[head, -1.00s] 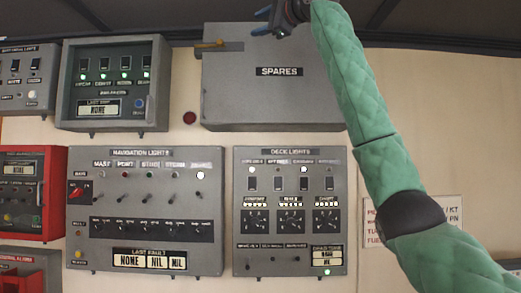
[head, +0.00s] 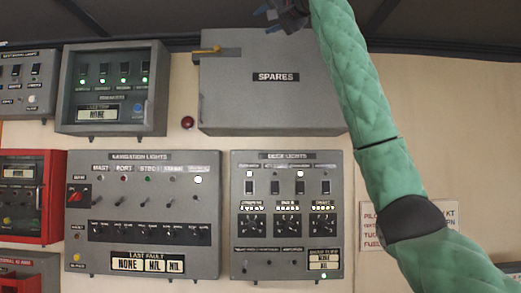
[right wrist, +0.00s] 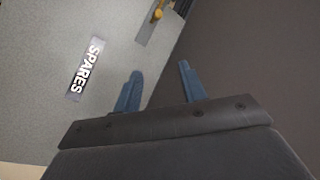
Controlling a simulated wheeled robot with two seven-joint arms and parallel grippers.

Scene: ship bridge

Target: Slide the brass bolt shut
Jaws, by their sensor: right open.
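The brass bolt (head: 207,50) lies across the upper left of the grey SPARES locker (head: 270,105) in the head view. It also shows at the top of the right wrist view (right wrist: 157,14), partly cut off by the frame edge. My right gripper (head: 266,20) is at the top edge of the head view, above the locker and to the right of the bolt. In the right wrist view its two blue fingers (right wrist: 158,85) stand apart with nothing between them. The bolt lies ahead of the fingertips, with a gap between. My left gripper is not in view.
Below the locker are the navigation lights panel (head: 140,215) and the deck lights panel (head: 290,215). A green-lit panel (head: 110,90) stands to the left, with a red box (head: 30,195) below it. The wall between the panels holds a red button (head: 187,122).

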